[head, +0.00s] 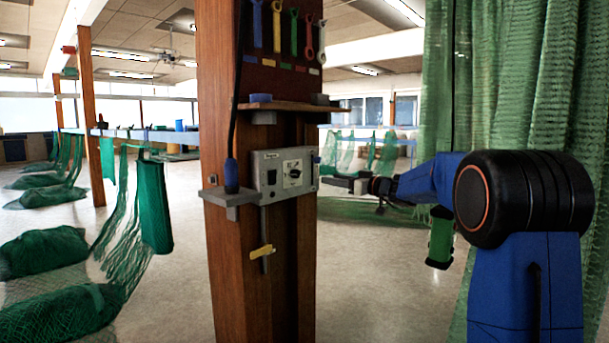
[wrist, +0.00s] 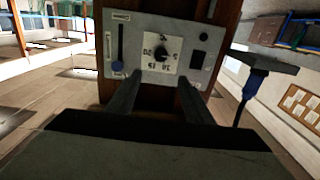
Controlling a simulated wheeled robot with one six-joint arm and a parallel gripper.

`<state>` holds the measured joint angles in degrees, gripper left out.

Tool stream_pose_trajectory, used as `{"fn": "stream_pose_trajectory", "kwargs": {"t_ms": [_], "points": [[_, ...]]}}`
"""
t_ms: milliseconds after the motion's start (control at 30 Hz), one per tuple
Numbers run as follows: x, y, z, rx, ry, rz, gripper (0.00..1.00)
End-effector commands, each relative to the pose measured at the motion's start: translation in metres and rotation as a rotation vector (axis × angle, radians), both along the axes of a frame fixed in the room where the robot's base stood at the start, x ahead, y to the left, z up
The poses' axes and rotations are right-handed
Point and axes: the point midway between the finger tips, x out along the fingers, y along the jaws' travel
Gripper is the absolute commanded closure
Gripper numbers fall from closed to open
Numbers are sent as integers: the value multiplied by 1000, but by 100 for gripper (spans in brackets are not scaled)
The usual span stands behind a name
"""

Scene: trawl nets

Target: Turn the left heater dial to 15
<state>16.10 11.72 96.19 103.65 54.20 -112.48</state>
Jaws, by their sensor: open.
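The grey heater control box (head: 262,196) is fixed to a wooden post. It carries one black dial (head: 292,174) on a white marked plate; no second dial shows. The wrist view is upside down; in it the dial (wrist: 164,54) sits between and just beyond my fingertips, with marks around it too small to read surely. My gripper (head: 327,180) is to the right of the box in the head view, its tips close to the box's front. In the wrist view my gripper (wrist: 160,78) is open and empty, with a finger either side of the dial's line.
The box also has a black switch (head: 271,177) and a blue slider (wrist: 118,62). A shelf (head: 285,106) and several hanging tools are above. A green net (head: 510,80) hangs at the right.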

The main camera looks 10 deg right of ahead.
Motion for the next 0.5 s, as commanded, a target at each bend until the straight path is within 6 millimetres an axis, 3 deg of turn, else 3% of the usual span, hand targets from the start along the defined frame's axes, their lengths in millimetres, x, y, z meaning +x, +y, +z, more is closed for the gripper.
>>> {"fn": "stream_pose_trajectory", "kwargs": {"t_ms": [500], "points": [[70, 53, -1, 0, 4, 3, 53]]}}
